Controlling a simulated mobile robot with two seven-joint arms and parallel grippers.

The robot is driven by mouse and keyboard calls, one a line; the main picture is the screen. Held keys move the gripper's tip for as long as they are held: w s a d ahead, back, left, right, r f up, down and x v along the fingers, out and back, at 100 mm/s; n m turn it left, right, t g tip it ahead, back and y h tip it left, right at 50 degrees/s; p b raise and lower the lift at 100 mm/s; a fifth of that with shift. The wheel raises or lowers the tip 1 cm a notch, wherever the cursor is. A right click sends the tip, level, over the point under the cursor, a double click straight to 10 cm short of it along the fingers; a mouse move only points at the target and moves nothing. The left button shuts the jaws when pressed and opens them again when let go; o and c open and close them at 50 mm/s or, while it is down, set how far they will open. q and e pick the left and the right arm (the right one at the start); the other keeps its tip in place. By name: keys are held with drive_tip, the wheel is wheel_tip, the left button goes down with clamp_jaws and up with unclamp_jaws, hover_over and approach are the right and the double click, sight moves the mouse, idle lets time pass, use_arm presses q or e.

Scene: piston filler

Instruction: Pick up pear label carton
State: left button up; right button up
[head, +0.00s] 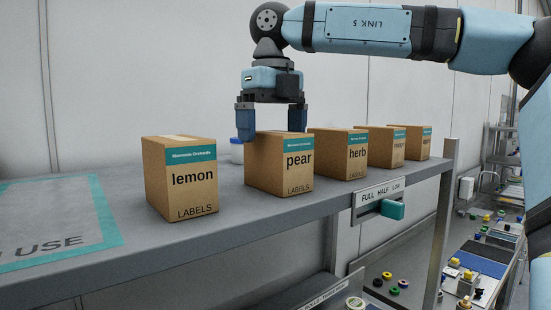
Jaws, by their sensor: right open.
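The pear label carton (280,166) is a brown box with a teal band and the word "pear". It stands upright on the grey shelf, between the lemon and herb cartons. My right gripper (272,125) points down at the carton's top, with its blue fingers spread. One finger shows at the carton's left side and the other at the top near its right side. I cannot tell whether either finger touches it. My left gripper is not in view.
The lemon carton (182,180) stands to the left with a gap. The herb carton (338,153) is close on the right, with more cartons beyond. A white tub (237,151) stands behind. The shelf (130,262) has a teal-bordered marked area at left and a teal slider (392,209) on its front.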

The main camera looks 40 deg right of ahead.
sight(277, 155)
drive_tip(key=shift+s+f+p, duration=0.25)
drive_tip(key=shift+f+p, duration=0.1)
drive_tip(key=shift+f, duration=0.15)
drive_tip(key=shift+s+f+p, duration=0.25)
drive_tip(key=shift+f+p, duration=0.05)
drive_tip(key=shift+f, duration=0.15)
drive_tip(key=shift+w+d+f, duration=0.1)
drive_tip(key=shift+d+f, duration=0.05)
drive_tip(key=shift+f, duration=0.45)
drive_tip(key=shift+w+d+f, duration=0.1)
drive_tip(key=shift+f, duration=0.5)
drive_tip(key=shift+w+f, duration=0.1)
drive_tip(key=shift+f, duration=0.15)
drive_tip(key=shift+a, duration=0.1)
drive_tip(key=shift+c, duration=1)
drive_tip(key=shift+r, duration=0.1)
drive_tip(key=c, duration=1)
